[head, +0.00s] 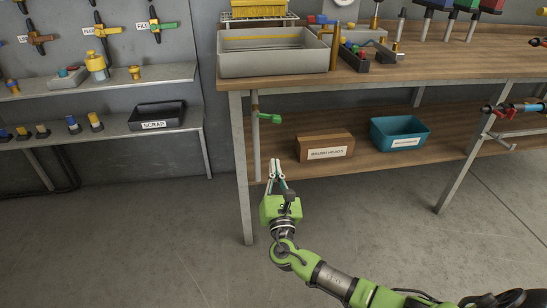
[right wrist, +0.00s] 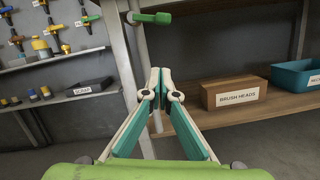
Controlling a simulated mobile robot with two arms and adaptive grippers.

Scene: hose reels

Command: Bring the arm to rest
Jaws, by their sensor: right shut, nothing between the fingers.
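My right gripper (head: 275,163) is shut and empty in the head view. It points away from me, in front of the workbench's lower shelf and to the right of the near left table leg (head: 242,165). In the right wrist view the two fingertips (right wrist: 155,72) meet, with nothing between them. A green-handled valve (head: 268,117) on a thin vertical pipe is above and beyond the fingertips, apart from them. Its green handle also shows at the top of the right wrist view (right wrist: 150,18). My left gripper is not in view.
The wooden workbench (head: 470,60) carries a grey basin (head: 272,64). Its lower shelf holds a brown "BRUSH HEADS" box (head: 324,146) and a teal bin (head: 399,132). A black "SCRAP" tray (head: 157,116) sits on the left wall shelf. The floor (head: 120,240) at front left is clear.

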